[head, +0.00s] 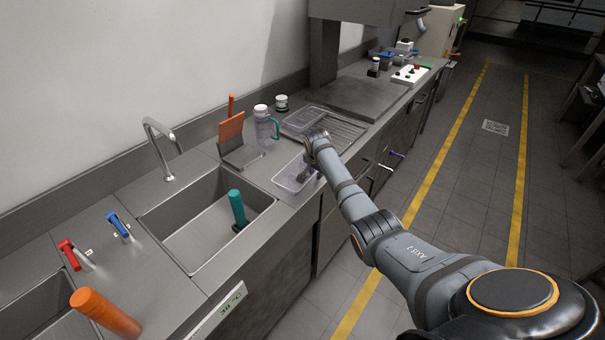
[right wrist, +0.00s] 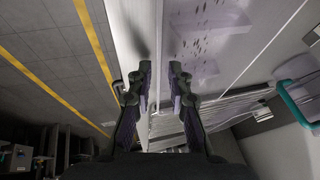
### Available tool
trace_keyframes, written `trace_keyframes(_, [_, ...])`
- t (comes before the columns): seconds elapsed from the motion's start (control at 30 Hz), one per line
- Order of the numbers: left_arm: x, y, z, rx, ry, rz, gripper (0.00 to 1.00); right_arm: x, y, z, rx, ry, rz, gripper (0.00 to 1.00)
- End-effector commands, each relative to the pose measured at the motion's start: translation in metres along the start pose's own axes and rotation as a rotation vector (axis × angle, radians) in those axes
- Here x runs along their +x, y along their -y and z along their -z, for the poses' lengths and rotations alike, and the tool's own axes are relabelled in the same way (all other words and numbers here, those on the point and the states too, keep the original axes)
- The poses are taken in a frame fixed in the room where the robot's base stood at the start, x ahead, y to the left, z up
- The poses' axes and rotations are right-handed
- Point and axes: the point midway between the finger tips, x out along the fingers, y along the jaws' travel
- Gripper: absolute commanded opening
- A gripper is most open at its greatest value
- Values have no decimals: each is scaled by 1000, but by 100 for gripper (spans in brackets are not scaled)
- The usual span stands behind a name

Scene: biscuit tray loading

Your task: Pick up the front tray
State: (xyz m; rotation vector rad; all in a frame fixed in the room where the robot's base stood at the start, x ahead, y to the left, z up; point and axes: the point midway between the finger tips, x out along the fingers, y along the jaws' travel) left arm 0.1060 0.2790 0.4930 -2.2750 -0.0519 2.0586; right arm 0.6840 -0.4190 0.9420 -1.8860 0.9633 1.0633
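The front tray (head: 287,179) is a clear plastic box on the counter just right of the sink. A second clear tray (head: 303,117) lies farther back on the ribbed drainer. My right gripper (head: 306,174) is at the right end of the front tray, pointing down, partly hidden by its own arm. In the right wrist view, its two fingers (right wrist: 159,76) are apart, with the see-through front tray (right wrist: 222,22) beside and partly behind the right-hand finger. I cannot tell whether the fingers touch its wall. My left gripper is in neither view.
A clear bottle with a green handle (head: 264,127) and an orange scraper (head: 231,132) stand behind the front tray. The sink (head: 160,222) is to its left, with a teal-handled tool (head: 238,208) inside. The counter's front edge drops to the floor close by.

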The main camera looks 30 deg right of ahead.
Motion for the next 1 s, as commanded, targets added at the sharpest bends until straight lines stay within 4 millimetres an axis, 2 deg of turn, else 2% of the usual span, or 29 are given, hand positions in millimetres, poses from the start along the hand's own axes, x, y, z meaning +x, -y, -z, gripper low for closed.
trace_keyframes(0.03, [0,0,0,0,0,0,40,0,0,0,0,0,0,7])
trace_keyframes(0.1, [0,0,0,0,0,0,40,0,0,0,0,0,0,0])
trace_keyframes(0.47, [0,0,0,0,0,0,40,0,0,0,0,0,1,0])
trace_keyframes(0.63, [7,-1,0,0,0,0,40,-9,3,4,1,-2,4,0])
trace_keyframes(0.77, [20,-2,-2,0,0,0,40,-33,10,14,2,-5,7,0])
trace_keyframes(0.83, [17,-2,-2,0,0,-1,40,-54,6,9,-1,-4,4,0])
trace_keyframes(1.0, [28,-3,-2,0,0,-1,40,-110,-1,-5,-1,-5,6,0])
